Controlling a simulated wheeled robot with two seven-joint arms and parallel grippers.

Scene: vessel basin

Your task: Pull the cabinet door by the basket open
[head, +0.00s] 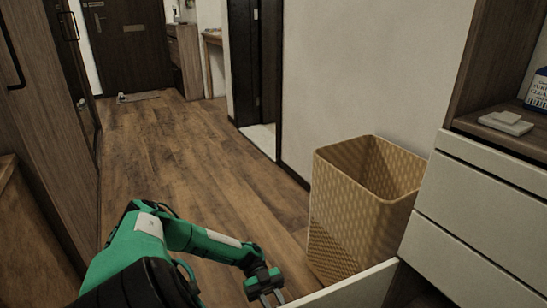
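The tan woven basket (350,226) stands on the floor against the wall, left of the cabinet with pale fronts (480,210). A pale cabinet door panel (352,289) juts out at the bottom of the head view, in front of the basket, with a dark gap between it and the cabinet body. The door stands partly open, and its lower part is cut off by the frame. My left gripper (271,299) points down just left of the door's outer edge. Its fingers are apart with nothing seen between them. Contact with the door cannot be told. My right gripper is out of view.
A wooden floor (185,150) stretches clear to a dark front door (120,45). Tall wooden cabinets (45,110) line the left side. A white object (506,122) and a blue-and-white carton (538,92) sit on the shelf at right.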

